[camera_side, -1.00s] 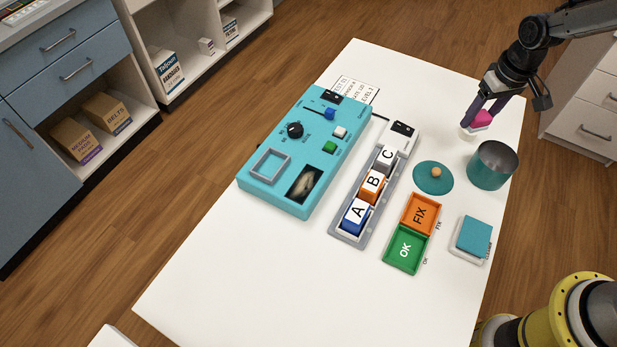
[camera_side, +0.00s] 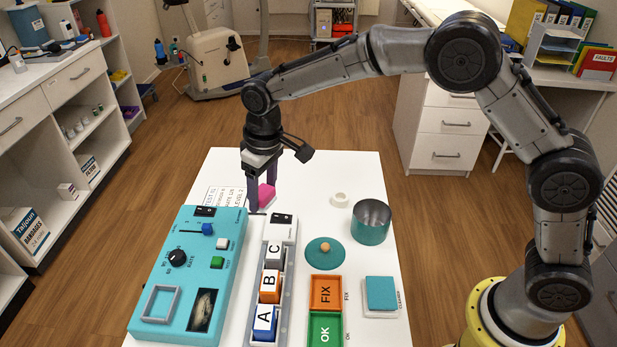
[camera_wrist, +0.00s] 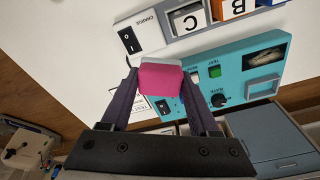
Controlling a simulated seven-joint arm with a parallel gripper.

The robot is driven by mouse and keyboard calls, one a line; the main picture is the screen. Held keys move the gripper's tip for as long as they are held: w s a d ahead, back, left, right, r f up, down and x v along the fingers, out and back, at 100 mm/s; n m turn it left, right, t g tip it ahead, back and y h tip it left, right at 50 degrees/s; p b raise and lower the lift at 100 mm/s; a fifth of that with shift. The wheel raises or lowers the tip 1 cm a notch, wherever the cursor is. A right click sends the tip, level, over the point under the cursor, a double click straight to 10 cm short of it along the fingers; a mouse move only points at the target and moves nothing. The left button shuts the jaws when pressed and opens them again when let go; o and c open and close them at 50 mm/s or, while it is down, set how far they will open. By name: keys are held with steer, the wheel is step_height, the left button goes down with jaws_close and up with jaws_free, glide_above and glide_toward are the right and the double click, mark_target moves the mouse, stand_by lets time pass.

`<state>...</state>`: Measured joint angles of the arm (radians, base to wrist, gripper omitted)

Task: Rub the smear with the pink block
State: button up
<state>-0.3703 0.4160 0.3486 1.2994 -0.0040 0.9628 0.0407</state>
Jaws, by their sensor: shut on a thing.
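The pink block (camera_side: 267,194) is held between the dark fingers of my gripper (camera_side: 259,205). In the wrist view the pink block (camera_wrist: 160,78) has a pale edge and my gripper (camera_wrist: 159,72) is shut on it. They hang over the far part of the white table, near the far end of the teal console. A pale streaky smear shows on the dark window (camera_side: 203,309) at the console's near end; the wrist view also shows this window (camera_wrist: 263,59). The block is well apart from it.
The teal console (camera_side: 190,262) has a knob, switches and a grey frame. Beside it stand a grey rack (camera_side: 283,228) with lettered blocks, a teal lid (camera_side: 325,254), an open pot (camera_side: 371,224), a white ring (camera_side: 340,199), FIX and OK trays (camera_side: 340,292) and a teal pad (camera_side: 381,292).

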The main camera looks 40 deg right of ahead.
steer(key=s+a+n, duration=0.3)
steer(key=s+a, duration=0.1)
steer(key=a, duration=1.1)
steer(key=n, duration=0.2)
glide_above(195, 330)
steer(key=f, duration=0.2)
steer(key=shift+y, duration=0.3)
steer(key=shift+d+f, duration=0.2)
steer(key=shift+f, duration=2.85)
steer(key=shift+w+d+f, duration=0.4)
steer(key=shift+f, duration=0.2)
steer(key=shift+w+d, duration=2.35)
steer(key=shift+d, duration=0.1)
steer(key=shift+s+a, duration=2.8)
steer(key=shift+a+r, duration=0.1)
steer(key=shift+r, duration=0.1)
step_height(195, 330, up, 8)
